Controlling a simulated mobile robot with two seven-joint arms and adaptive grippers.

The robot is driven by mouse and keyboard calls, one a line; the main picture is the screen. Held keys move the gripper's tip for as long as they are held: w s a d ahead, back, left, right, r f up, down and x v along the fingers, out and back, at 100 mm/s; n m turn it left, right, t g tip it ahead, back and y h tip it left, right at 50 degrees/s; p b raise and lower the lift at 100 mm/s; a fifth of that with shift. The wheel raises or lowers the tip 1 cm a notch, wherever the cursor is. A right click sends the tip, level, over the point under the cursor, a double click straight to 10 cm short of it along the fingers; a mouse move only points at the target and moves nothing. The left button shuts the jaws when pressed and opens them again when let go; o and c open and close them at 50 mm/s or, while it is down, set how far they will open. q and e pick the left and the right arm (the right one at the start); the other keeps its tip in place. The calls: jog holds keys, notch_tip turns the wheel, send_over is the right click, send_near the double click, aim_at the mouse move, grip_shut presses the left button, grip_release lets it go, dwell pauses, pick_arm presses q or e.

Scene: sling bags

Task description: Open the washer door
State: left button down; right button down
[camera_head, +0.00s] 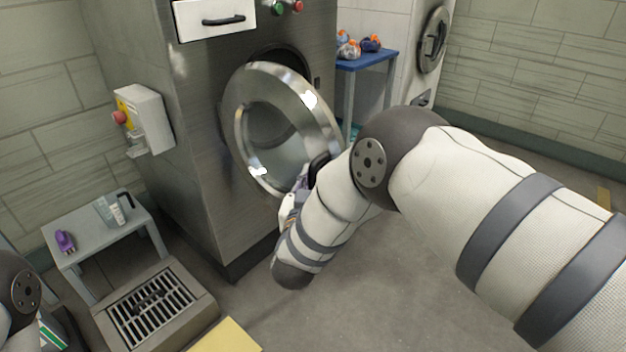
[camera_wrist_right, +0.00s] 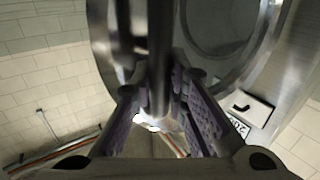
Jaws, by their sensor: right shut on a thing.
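The washer (camera_head: 187,105) is a large grey metal machine. Its round door (camera_head: 322,117) has a shiny metal ring and a glass middle, and stands swung part way open from the dark drum opening (camera_head: 285,60). My right gripper (camera_head: 302,184) is at the door's lower right edge, mostly hidden behind my own arm. In the right wrist view its two purple-padded fingers (camera_wrist_right: 162,100) are shut around the dark upright handle bar (camera_wrist_right: 160,55). My left gripper is out of view; only a part of my left arm shows at the lower left.
A small grey table (camera_head: 85,232) with a purple item (camera_head: 65,241) and a clear container stands left of the washer. A floor drain grate (camera_head: 152,298) lies before it. A blue-topped table (camera_head: 372,60) with several colourful items stands behind.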

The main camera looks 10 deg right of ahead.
jog(key=shift+s+a+f, duration=0.1)
jog(key=shift+a, duration=0.15)
jog(key=c, duration=1.6)
grip_release()
jog(key=shift+o, duration=0.2)
jog(key=v, duration=1.2)
